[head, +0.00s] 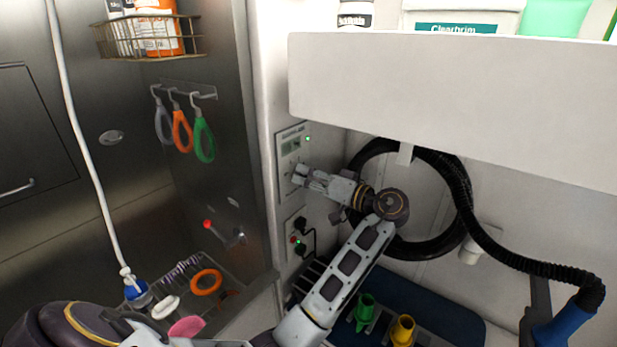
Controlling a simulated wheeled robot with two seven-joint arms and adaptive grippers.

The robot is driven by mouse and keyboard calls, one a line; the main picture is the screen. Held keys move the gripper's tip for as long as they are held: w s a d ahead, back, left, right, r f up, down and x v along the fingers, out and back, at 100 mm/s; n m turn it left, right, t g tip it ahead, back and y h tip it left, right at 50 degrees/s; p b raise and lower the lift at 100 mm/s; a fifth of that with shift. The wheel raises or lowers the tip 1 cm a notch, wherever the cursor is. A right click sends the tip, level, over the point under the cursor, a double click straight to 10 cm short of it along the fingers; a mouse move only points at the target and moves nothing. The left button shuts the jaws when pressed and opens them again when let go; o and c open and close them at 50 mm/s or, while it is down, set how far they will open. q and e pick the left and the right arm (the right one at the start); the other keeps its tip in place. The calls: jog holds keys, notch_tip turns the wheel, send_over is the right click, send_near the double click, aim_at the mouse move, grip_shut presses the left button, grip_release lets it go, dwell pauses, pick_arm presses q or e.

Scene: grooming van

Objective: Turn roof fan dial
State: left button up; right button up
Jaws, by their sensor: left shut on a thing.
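My right gripper is not in view.
A socket plate (299,241) with black plugs and a cord is below the panel. A thick black hose (452,172) coils behind my wrist. The white shelf (450,90) overhangs to the right. A wire tray (236,290) of grooming tools is lower left.

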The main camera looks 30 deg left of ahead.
pick_arm(q)
jog(key=shift+m+p, duration=0.35)
jog(key=shift+m, duration=0.95)
jog(key=o, duration=1.1)
jog(key=shift+c, duration=0.2)
jog(key=shift+r, duration=0.1)
